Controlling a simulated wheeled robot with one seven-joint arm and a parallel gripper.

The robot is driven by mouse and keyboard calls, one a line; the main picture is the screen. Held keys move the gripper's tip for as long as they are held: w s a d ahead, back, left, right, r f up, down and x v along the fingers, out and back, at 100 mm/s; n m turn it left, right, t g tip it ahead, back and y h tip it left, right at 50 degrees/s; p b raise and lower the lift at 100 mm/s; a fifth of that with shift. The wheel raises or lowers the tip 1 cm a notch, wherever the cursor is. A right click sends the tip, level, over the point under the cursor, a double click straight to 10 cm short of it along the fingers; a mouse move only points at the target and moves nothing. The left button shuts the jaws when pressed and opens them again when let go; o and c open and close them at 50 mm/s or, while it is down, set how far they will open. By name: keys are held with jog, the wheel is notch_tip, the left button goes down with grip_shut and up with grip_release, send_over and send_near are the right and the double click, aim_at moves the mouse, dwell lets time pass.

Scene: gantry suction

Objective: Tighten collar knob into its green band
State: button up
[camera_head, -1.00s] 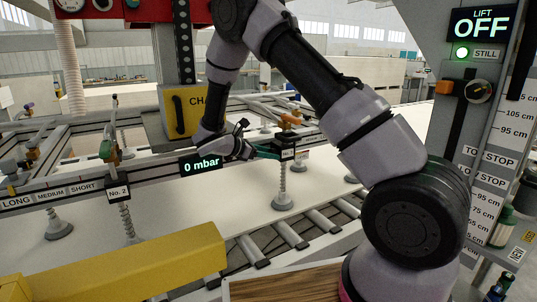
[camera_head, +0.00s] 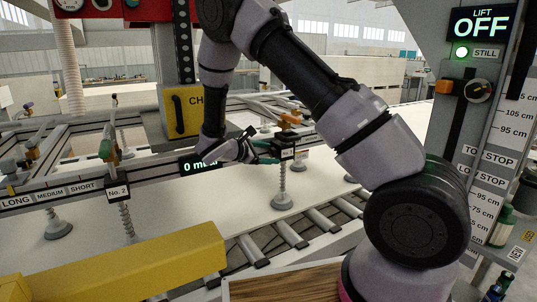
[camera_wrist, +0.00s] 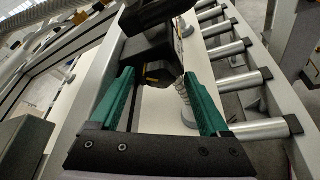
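My gripper (camera_head: 268,152) is at a black collar block (camera_head: 288,153) on the gantry rail, above a spring-stemmed suction cup (camera_head: 282,200). In the wrist view my two green fingers (camera_wrist: 158,76) are spread apart. A dark block (camera_wrist: 150,52) with a small yellow mark lies between and just beyond their tips; I cannot tell whether they touch it. The collar knob and its green band cannot be made out. An orange-topped fitting (camera_head: 289,120) is above the block. Another collar, marked No. 2 (camera_head: 118,191), is at the left.
A white sheet (camera_head: 200,212) lies under the suction cups on a roller conveyor (camera_head: 290,234). A yellow beam (camera_head: 120,265) crosses the near left. The lift sign (camera_head: 481,24) reads OFF, with a green light beside STILL.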

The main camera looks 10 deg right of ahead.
jog(key=shift+a, duration=0.1)
jog(key=v, duration=1)
jog(key=shift+a, duration=0.3)
jog(key=shift+s+d+r, duration=0.1)
jog(key=shift+s, duration=0.05)
